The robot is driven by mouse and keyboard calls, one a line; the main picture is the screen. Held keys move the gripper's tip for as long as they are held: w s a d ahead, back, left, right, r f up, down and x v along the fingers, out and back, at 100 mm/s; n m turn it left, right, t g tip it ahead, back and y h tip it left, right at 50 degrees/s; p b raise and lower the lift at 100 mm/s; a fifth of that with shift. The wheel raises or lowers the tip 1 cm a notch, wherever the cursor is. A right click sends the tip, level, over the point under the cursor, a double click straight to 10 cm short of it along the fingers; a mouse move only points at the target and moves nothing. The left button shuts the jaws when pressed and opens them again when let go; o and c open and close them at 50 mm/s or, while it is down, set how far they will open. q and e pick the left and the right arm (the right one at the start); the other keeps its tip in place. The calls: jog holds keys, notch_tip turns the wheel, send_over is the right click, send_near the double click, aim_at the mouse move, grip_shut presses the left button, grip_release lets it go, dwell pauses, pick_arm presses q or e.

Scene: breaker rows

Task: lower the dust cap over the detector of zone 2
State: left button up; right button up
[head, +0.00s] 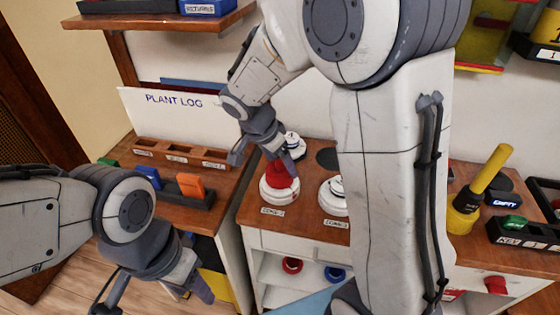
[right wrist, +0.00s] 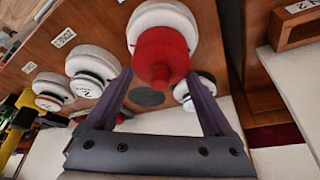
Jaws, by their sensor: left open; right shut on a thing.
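The red dust cap (head: 281,176) is over a round white detector base (head: 268,192) at the left of the counter. In the right wrist view the red cap (right wrist: 162,50) lies in front of the white base (right wrist: 160,14). My right gripper (head: 266,152) is shut on the red cap; its fingers (right wrist: 160,74) flank it. I cannot tell whether the cap touches the base. A label (head: 272,211) in front of this base is too small to read surely. My left gripper (head: 155,296) is open and empty, low at the left, away from the cap.
Another white detector (head: 333,196) stands to the right, partly behind my right arm. A small white-and-dark unit (head: 294,144) is just behind the cap. A yellow-handled tool (head: 480,185) and a key tray (head: 525,235) are farther right. A wooden rack (head: 180,153) stands at left.

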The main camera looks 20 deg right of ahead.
jog(key=shift+f, duration=0.25)
jog(key=o, duration=1.1)
jog(key=shift+c, duration=0.2)
jog(key=shift+r, duration=0.1)
jog(key=v, duration=1)
jog(key=shift+a+r, duration=0.1)
jog(key=shift+a, duration=0.05)
jog(key=s+a+f+n+g+y+p, duration=0.1)
jog(key=s+a+n, duration=0.4)
jog(key=s+n, duration=0.5)
jog(key=s+a+f+n+y+p, duration=0.2)
jog(key=s+a+n+y+p, duration=0.1)
jog(key=s+n, duration=0.7)
jog(key=shift+s+a+n+g+y+p, duration=0.3)
jog(key=shift+s+a+g+y+p, duration=0.15)
jog(key=shift+s+a, duration=0.7)
